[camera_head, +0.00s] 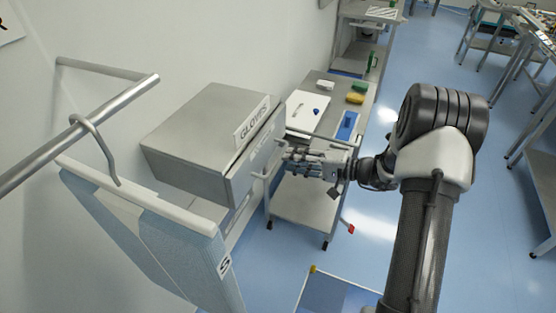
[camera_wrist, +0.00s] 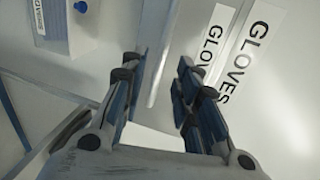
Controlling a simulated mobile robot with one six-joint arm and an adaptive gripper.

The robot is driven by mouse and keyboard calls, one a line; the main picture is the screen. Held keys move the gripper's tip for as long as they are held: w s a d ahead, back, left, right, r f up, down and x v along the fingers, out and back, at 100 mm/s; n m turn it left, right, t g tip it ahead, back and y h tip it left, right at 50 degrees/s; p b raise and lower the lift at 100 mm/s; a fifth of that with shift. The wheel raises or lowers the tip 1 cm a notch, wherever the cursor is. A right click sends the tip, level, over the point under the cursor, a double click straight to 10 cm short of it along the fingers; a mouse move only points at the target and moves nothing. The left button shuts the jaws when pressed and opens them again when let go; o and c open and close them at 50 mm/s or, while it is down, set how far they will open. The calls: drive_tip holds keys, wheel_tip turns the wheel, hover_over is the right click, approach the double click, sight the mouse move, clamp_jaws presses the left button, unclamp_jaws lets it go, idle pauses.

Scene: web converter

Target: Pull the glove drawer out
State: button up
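The grey metal glove cabinet (camera_head: 195,135) is fixed at the wall, with a GLOVES label (camera_head: 252,122) on its upper part. The drawer front (camera_head: 238,186) faces right, towards my arm, and carries a second GLOVES label (camera_wrist: 212,40). I cannot tell whether the drawer stands out at all. My gripper (camera_head: 287,158) is at the drawer's handle (camera_head: 266,176). In the wrist view the fingers of my gripper (camera_wrist: 160,78) are apart, and a long pale bar, seemingly the handle (camera_wrist: 158,65), runs between them, closer to the left finger. The gap on the right looks clear. Contact cannot be told.
A metal cart (camera_head: 305,203) with a white board, yellow and green blocks and a blue item stands behind my gripper. A hanging bag marked S (camera_head: 160,245) and a wall rail (camera_head: 85,130) are at the left. Blue floor is open to the right.

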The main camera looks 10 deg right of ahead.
sight(278, 157)
drive_tip(key=x, duration=0.5)
drive_tip(key=shift+w+a+f, duration=0.1)
drive_tip(key=shift+w+a, duration=0.05)
drive_tip(key=shift+a, duration=0.15)
drive_tip(key=shift+c, duration=0.5)
clamp_jaws()
